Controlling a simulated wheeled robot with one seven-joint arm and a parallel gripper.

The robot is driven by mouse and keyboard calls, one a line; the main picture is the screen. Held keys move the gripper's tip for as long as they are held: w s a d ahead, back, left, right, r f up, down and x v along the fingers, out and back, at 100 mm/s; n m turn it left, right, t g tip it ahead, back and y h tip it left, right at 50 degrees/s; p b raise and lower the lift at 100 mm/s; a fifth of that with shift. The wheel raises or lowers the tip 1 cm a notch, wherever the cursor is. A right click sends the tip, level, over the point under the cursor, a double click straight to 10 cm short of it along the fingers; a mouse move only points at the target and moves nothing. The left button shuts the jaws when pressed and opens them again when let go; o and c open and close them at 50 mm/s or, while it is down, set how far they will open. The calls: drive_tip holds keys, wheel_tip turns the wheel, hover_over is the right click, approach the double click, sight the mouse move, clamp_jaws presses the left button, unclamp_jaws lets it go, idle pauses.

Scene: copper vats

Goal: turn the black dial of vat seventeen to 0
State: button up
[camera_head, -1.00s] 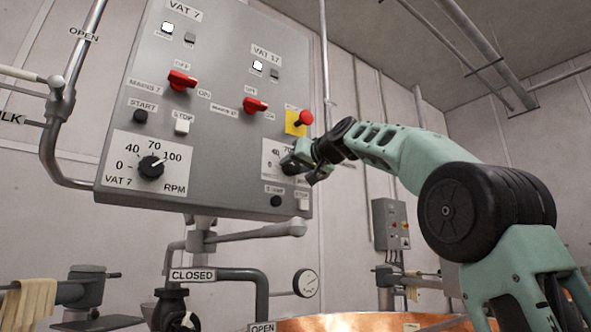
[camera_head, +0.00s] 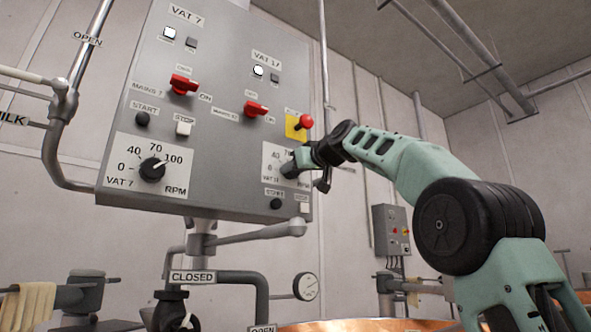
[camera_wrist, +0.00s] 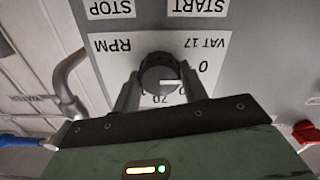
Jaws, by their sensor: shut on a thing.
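The black dial (camera_wrist: 160,72) of vat seventeen sits on a white scale plate (camera_head: 274,153), upside down in the wrist view. My gripper (camera_wrist: 160,85) is shut on the dial, one finger on each side of it. The 70 shows partly above the gripper's edge; 40 and 100 are mostly hidden there. In the head view my gripper (camera_head: 297,162) covers most of the dial.
A red mushroom button (camera_head: 306,121) on a yellow plate is close above my gripper. START (camera_head: 276,203) and STOP (camera_head: 304,207) buttons are just below. Vat 7's dial (camera_head: 152,169) and red switches (camera_head: 183,84) are to the left. A pipe handle (camera_head: 270,231) runs under the panel.

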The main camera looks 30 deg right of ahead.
drive_tip(key=shift+f, duration=0.1)
drive_tip(key=o, duration=1)
drive_tip(key=s+b, duration=0.4)
drive_tip(key=s, duration=1.3)
drive_tip(key=shift+s+d, duration=0.2)
drive_tip(key=shift+d, duration=0.1)
